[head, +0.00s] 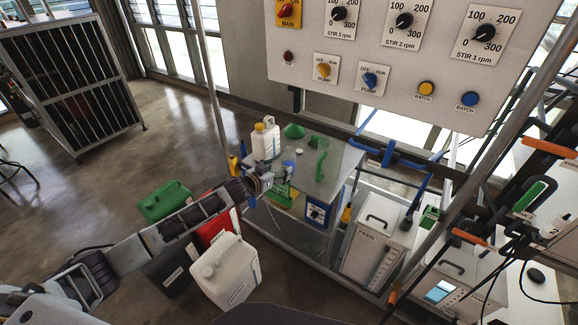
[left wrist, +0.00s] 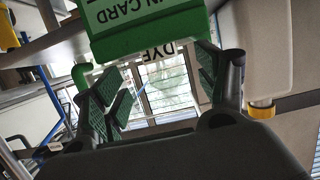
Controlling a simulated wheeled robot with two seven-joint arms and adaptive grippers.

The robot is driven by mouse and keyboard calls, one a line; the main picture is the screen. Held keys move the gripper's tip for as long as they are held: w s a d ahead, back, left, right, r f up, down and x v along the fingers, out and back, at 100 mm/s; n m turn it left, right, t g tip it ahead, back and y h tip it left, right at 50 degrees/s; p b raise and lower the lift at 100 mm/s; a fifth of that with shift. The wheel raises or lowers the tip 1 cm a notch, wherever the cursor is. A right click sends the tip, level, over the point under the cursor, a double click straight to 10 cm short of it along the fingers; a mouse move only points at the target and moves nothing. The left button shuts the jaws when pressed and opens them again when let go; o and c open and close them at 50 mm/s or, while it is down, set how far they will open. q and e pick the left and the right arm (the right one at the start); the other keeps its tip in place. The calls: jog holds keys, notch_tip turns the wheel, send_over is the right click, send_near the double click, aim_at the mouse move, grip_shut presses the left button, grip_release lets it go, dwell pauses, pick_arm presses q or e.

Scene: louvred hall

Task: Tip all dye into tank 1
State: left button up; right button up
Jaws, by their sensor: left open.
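My left gripper (head: 272,184) is at the near left edge of the grey table (head: 340,163); in the left wrist view its green-padded fingers (left wrist: 158,90) are apart. A see-through thing labelled DYE (left wrist: 158,52) shows between them; I cannot tell whether they touch it. A green thing with a label ending "N CARD" (left wrist: 145,22) fills the top of that view; some green (head: 281,191) shows beside the gripper in the head view. A white jug with a yellow cap (head: 266,142) stands upright on the table behind the gripper. I cannot make out tank 1. My right gripper is not in view.
A green funnel (head: 294,131) and a green upright thing (head: 321,158) are on the table. Green (head: 165,201), red and white (head: 226,272) canisters stand on the floor near my left arm. A control panel (head: 420,55) hangs above; a FEED box (head: 375,245) is right.

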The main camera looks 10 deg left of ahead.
aim_at(285, 165)
pick_arm(q)
jog(key=b+x, duration=0.2)
jog(key=x, duration=0.1)
jog(key=shift+f, duration=0.15)
jog(key=shift+w, duration=0.25)
jog(key=shift+w+d+f, duration=0.1)
jog(key=shift+w+d, duration=0.1)
jog(key=shift+w, duration=0.15)
jog(key=shift+b+x, duration=0.6)
jog(key=shift+x, duration=0.9)
jog(key=shift+w+f, duration=0.1)
jog(key=shift+w, duration=0.1)
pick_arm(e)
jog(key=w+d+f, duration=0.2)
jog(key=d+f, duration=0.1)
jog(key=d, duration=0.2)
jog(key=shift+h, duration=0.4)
